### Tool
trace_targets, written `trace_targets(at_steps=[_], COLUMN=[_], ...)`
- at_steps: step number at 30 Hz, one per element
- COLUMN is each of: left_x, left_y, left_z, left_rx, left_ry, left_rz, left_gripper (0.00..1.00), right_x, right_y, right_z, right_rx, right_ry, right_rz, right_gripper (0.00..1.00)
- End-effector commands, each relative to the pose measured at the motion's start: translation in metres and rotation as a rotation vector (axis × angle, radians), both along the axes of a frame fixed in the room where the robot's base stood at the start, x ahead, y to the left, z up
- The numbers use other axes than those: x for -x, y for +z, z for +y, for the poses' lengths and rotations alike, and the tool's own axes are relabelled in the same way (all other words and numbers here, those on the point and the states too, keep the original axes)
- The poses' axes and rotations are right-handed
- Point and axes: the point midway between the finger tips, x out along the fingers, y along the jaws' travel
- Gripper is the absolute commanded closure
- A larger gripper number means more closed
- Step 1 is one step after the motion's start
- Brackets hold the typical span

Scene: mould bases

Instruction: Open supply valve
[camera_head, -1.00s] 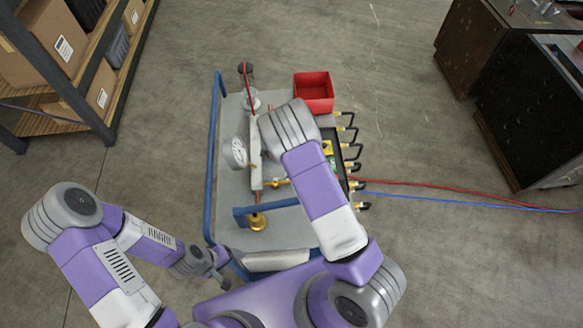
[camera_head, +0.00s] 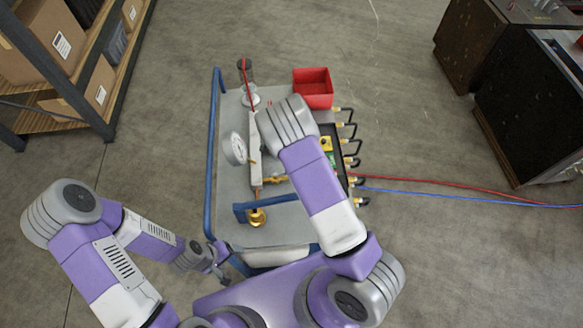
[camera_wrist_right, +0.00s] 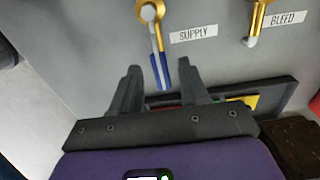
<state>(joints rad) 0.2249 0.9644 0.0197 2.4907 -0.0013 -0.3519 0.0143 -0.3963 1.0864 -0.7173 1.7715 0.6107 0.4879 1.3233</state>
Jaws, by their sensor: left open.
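The supply valve (camera_wrist_right: 151,14) shows in the right wrist view as a brass body with a lever whose blue-gripped end (camera_wrist_right: 162,70) points down toward my gripper. The SUPPLY label (camera_wrist_right: 193,34) is to its right. My right gripper (camera_wrist_right: 159,68) is open, with the lever's blue end between its two dark fingers in the picture; I see no contact. In the head view my right arm hides this gripper and the valve. My left gripper (camera_head: 225,265) is open and empty by the cart's near left corner.
The cart (camera_head: 227,190) carries a white gauge (camera_head: 235,148), a red bin (camera_head: 313,88) and a blue bar (camera_head: 270,205). A second valve marked BLEED (camera_wrist_right: 256,18) is to the right. Hoses (camera_head: 450,190) run right. Shelving (camera_head: 108,90) stands left; floor between is clear.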

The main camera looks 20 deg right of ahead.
Motion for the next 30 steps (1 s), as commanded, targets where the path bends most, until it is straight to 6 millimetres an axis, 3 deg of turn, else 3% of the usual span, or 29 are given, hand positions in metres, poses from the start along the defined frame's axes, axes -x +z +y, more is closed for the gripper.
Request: trace_targets(at_steps=[8, 21, 30], left_x=[0.0, 0.0, 0.0], left_y=[0.0, 0.002, 0.002], left_z=[0.0, 0.0, 0.0], left_rx=[0.0, 0.0, 0.0], left_ry=[0.0, 0.0, 0.0], left_rz=[0.0, 0.0, 0.0], left_gripper=[0.24, 0.24, 0.24], right_x=[0.0, 0.0, 0.0], right_y=[0.007, 0.071, 0.075], right_z=[0.0, 0.0, 0.0], right_rx=[0.001, 0.0, 0.001], right_ry=[0.002, 0.002, 0.0], right_rz=[-0.001, 0.0, 0.001], right_gripper=[0.55, 0.55, 0.55])
